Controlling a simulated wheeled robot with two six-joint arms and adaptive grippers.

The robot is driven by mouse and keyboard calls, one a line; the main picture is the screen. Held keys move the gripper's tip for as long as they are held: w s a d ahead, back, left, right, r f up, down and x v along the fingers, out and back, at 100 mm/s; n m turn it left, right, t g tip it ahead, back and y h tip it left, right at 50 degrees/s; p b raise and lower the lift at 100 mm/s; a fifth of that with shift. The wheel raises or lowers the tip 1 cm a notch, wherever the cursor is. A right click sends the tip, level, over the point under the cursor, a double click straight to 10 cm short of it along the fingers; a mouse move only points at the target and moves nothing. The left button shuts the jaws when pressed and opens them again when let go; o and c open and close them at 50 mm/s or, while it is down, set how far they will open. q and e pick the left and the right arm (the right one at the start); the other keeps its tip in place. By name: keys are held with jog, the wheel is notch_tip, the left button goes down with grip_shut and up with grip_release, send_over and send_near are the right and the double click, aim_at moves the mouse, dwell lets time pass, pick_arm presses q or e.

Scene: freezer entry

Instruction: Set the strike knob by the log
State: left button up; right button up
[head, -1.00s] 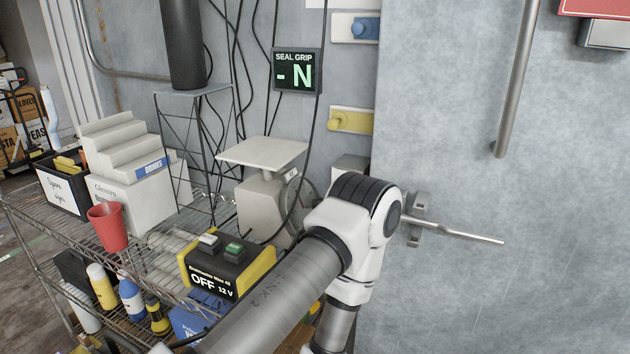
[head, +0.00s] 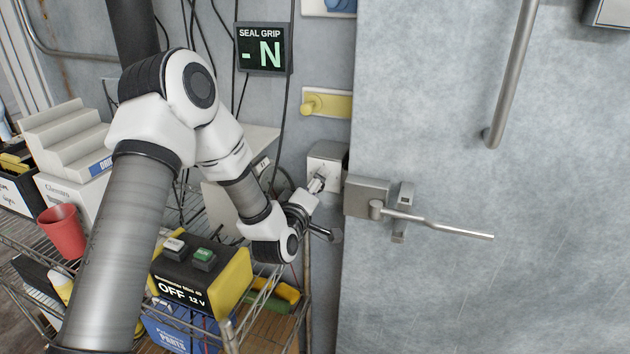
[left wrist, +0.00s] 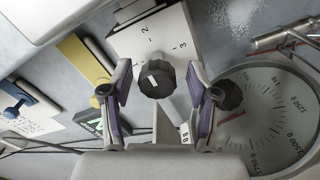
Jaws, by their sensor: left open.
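The strike knob (left wrist: 163,80) is a black, ridged knob with a white pointer mark, on a white plate (left wrist: 176,32) with the numerals 2 and 3. In the head view, the pale box (head: 327,157) beside the door edge appears to carry it, and my gripper hides the knob there. My left gripper (head: 314,196) is at the lower front of that box. In the left wrist view, its open fingers (left wrist: 160,72) stand on either side of the knob; contact cannot be told. A white sheet with handwriting (left wrist: 28,128) is at the left, unreadable; I cannot tell whether it is the log.
A metal door lever (head: 440,223) is right of the box. A scale dial (left wrist: 265,118) is close to the right finger. The SEAL GRIP display (head: 263,49) reads "- N". A yellow knob plate (head: 330,103) is above. A yellow-black OFF 12 V unit (head: 200,278) stands on the rack below.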

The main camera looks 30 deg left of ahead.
pick_arm(q)
jog(key=shift+d+r, duration=0.15)
jog(key=shift+d, duration=0.1)
grip_shut()
jog(key=shift+m, duration=0.5)
jog(key=m+b, duration=0.1)
jog(key=m, duration=0.1)
jog(key=shift+m, duration=0.4)
jog(key=m+b, duration=0.1)
jog(key=m, duration=1.3)
